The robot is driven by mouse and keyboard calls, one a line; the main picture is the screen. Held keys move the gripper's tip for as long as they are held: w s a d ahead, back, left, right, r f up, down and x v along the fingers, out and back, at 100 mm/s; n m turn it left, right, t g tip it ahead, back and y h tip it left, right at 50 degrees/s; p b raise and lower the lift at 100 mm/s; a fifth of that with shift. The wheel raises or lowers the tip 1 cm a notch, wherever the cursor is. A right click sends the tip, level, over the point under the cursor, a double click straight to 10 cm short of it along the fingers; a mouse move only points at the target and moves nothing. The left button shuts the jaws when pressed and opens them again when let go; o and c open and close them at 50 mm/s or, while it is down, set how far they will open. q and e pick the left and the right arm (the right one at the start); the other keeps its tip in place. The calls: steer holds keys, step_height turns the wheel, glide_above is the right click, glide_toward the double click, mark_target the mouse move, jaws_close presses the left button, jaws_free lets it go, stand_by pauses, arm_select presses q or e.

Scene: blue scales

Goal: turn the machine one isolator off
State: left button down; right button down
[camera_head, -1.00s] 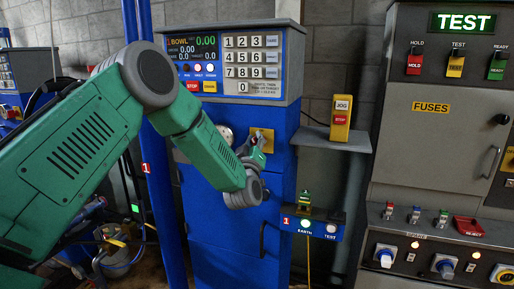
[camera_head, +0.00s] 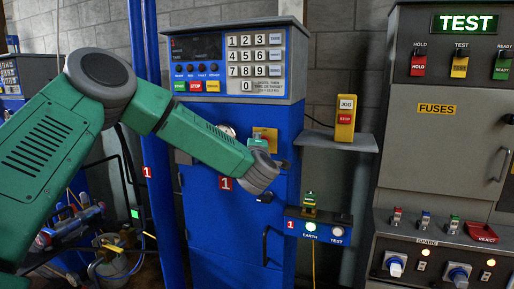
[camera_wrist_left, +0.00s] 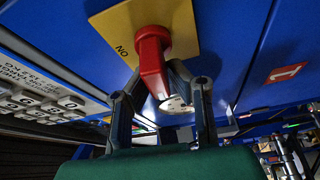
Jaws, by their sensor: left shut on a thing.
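The machine one isolator is a red handle (camera_wrist_left: 151,62) on a yellow plate (camera_wrist_left: 118,28) on the blue cabinet front. The word ON shows on the plate, to the left of the handle in the wrist view. My left gripper (camera_wrist_left: 156,78) is shut on the red handle, its dark fingers on either side of it. In the head view the yellow plate (camera_head: 270,134) shows just above my wrist, and my arm hides most of the handle. The cabinet's display (camera_head: 196,46) is dark. My right gripper is not in view.
The keypad (camera_head: 254,62) sits above the plate. A small blue box with EARTH and TEST lights (camera_head: 310,227) juts out at the cabinet's right. A yellow JOG/STOP control (camera_head: 345,117) stands on a grey shelf. The grey fuse panel (camera_head: 437,140) is at right.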

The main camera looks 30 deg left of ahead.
arm_select(q)
steer(key=shift+a+f+n, duration=0.1)
steer(key=shift+f+n, duration=0.25)
steer(key=shift+n, duration=0.45)
steer(key=shift+f+g+h+b, duration=0.1)
steer(key=shift+g+h+b, duration=0.2)
steer(key=c, duration=1.7)
jaws_free()
steer(key=shift+c, duration=0.2)
steer(key=shift+o, duration=1)
steer(key=shift+s, duration=0.1)
steer(key=shift+a, duration=0.15)
steer(key=shift+s, duration=0.15)
steer(key=v, duration=1.1)
steer(key=shift+d, duration=0.3)
